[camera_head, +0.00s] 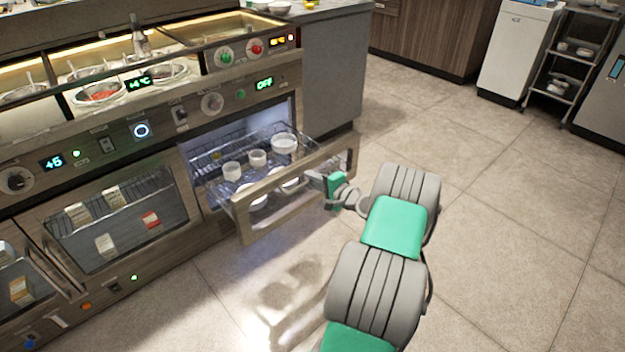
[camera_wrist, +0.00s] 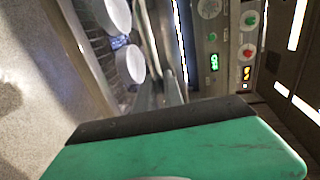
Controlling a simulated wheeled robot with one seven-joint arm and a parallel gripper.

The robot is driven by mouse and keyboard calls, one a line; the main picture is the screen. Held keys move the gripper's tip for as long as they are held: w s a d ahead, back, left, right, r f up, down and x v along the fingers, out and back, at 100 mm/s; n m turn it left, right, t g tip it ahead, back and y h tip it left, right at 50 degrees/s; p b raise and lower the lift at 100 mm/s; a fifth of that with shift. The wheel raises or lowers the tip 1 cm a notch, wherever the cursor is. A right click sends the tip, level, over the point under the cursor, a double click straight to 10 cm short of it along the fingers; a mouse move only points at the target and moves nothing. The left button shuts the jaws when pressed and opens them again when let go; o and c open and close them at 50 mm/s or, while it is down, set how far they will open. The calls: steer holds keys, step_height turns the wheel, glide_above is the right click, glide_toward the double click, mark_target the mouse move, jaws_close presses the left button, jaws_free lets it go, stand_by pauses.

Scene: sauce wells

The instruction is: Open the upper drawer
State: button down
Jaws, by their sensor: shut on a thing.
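The upper drawer (camera_head: 243,218) stands pulled out from the right part of the steel counter in the head view. It is a wire basket with a framed glass front, and white bowls and cups sit in it. My gripper (camera_head: 318,178) is at the right part of the drawer's front frame, shut on it. The fingertips are partly hidden there. In the wrist view, my green gripper body fills the bottom, and the drawer's wire basket (camera_wrist: 88,50) with white bowls (camera_wrist: 131,64) shows beyond it.
A closed glass-fronted drawer (camera_head: 120,222) with cartons is to the left. Sauce wells and a control panel (camera_head: 212,103) are above. A white cabinet (camera_head: 520,50) and a shelf cart (camera_head: 568,60) stand far right. The tiled floor (camera_head: 500,220) in front is clear.

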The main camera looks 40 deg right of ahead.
steer(key=shift+a+f, duration=0.1)
steer(key=c, duration=1.5)
jaws_free()
steer(key=shift+o, duration=0.2)
steer(key=p+v, duration=0.2)
steer(key=v, duration=0.5)
steer(key=shift+s, duration=0.35)
